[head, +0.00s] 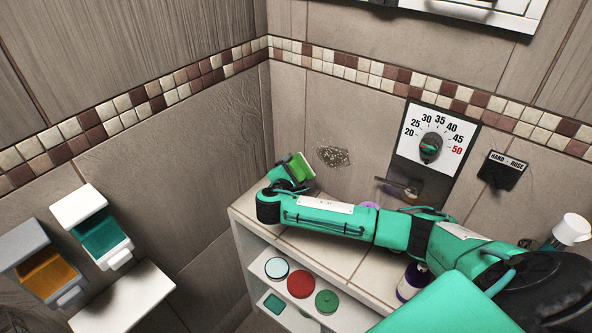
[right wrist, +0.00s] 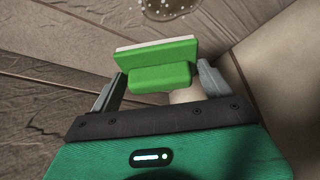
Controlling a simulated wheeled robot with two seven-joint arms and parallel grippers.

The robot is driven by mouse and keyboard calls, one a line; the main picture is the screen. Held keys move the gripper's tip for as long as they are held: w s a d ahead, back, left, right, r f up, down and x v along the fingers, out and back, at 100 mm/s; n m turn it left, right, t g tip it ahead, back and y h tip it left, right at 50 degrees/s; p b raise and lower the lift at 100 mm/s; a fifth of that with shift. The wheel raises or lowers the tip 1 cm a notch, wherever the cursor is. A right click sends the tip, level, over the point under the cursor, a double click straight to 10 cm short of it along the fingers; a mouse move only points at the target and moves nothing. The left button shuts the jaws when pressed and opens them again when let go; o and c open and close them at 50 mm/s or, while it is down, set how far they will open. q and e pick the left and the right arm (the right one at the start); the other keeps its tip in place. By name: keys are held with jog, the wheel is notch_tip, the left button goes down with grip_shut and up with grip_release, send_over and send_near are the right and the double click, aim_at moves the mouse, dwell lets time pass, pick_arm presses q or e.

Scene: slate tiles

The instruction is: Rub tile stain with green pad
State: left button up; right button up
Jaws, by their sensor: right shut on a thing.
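The green pad (head: 302,167) has a pale face and a green grip block. It also shows in the right wrist view (right wrist: 157,55), its block between the two grey fingers. My right gripper (head: 288,174) is shut on it and holds it near the wall corner, above the shelf top. The tile stain (head: 333,156) is a speckled brownish patch on the back wall, just right of the pad in the head view. Part of it shows at the top edge of the right wrist view (right wrist: 170,8), apart from the pad in the picture. My left gripper is out of view.
My right arm stretches over the tiled white shelf unit (head: 240,232), which holds several round tins (head: 300,284). A dial panel (head: 432,140) and hand-hose plate (head: 503,170) are on the back wall. Two dispensers (head: 92,215) (head: 38,262) hang on the left wall.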

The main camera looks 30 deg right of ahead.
jog(key=shift+w+d+b, duration=0.2)
jog(key=shift+d+b, duration=0.1)
jog(key=shift+d, duration=0.3)
jog(key=d, duration=0.1)
jog(key=w+d+b, duration=0.1)
jog(key=shift+d+f, duration=0.15)
jog(key=shift+d, duration=0.15)
jog(key=shift+w+d+b, duration=0.3)
jog(key=shift+d+b, duration=0.05)
jog(key=shift+d, duration=0.25)
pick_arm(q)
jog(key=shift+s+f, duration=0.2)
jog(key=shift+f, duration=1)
pick_arm(e)
jog(key=shift+d, duration=0.15)
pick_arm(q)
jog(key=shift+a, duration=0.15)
pick_arm(e)
jog(key=shift+w+d, duration=0.2)
jog(key=shift+d, duration=0.25)
jog(key=shift+w+d, duration=0.2)
jog(key=shift+d, duration=0.25)
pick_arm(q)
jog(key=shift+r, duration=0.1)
pick_arm(e)
jog(key=shift+s+r, duration=0.1)
jog(key=shift+r, duration=0.1)
